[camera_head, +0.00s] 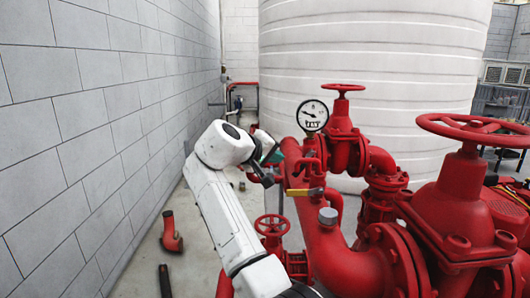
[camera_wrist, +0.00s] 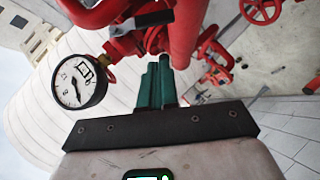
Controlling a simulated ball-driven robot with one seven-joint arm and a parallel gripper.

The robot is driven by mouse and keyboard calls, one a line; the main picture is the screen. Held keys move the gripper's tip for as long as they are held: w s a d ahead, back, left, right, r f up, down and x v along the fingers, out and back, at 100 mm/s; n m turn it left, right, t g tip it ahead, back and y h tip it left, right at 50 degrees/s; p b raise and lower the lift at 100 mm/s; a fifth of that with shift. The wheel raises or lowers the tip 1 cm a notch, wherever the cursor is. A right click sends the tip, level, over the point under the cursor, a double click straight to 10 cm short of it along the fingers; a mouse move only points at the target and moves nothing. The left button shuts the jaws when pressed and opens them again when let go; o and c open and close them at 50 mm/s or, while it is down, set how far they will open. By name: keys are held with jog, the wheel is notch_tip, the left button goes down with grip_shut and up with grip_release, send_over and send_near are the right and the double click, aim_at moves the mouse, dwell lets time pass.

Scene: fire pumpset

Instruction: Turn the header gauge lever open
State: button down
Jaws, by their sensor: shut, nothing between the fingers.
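The round white pressure gauge (camera_head: 312,115) stands on the red header pipe, and it shows large at the left of the wrist view (camera_wrist: 80,81). A small yellow lever (camera_head: 303,191) lies roughly level across the red pipework below the gauge in the head view. I cannot tell whether it is the gauge's own lever. My gripper's green fingers (camera_wrist: 157,70) are together and empty, with their tips close to the red pipework beside the gauge. Contact cannot be made out. In the head view my wrist is just left of the header, and the fingertips are hard to separate from the pipes.
A red handwheel valve (camera_head: 342,90) rises beside the gauge. A larger handwheel (camera_head: 470,128) is at the right, and a small one (camera_head: 272,225) is low down. The block wall (camera_head: 80,130) bounds the left. Loose red pipe (camera_head: 171,236) lies on the floor.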

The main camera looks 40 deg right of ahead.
aim_at(299, 172)
jog(key=shift+s+d+f+p, duration=0.15)
jog(key=shift+s+d+f, duration=0.1)
jog(key=shift+d+f, duration=0.35)
jog(key=shift+s+d+f+p, duration=0.1)
jog(key=shift+s+d+f, duration=0.2)
jog(key=shift+d, duration=0.35)
jog(key=shift+s+d+f+p, duration=0.15)
jog(key=shift+s+d+f, duration=0.05)
jog(key=shift+d+f, duration=0.4)
jog(key=shift+d, duration=0.1)
jog(key=h, duration=0.1)
jog(key=f+n+h, duration=0.1)
jog(key=f+n+h+b, duration=0.1)
jog(key=shift+s+d+g, duration=0.3)
jog(key=shift+d+g, duration=0.1)
jog(key=shift+s+d+f, duration=0.15)
jog(key=shift+d+f, duration=0.1)
jog(key=shift+s+d+f+n+h+b, duration=0.2)
jog(key=shift+d+f+n+h+b, duration=0.1)
jog(key=shift+n+h+b, duration=0.25)
jog(key=shift+s+d+f+n+h+b, duration=0.15)
jog(key=shift+d+f+n+h+b, duration=0.15)
jog(key=shift+n+h, duration=0.3)
jog(key=shift+r, duration=0.1)
jog(key=shift+a, duration=0.15)
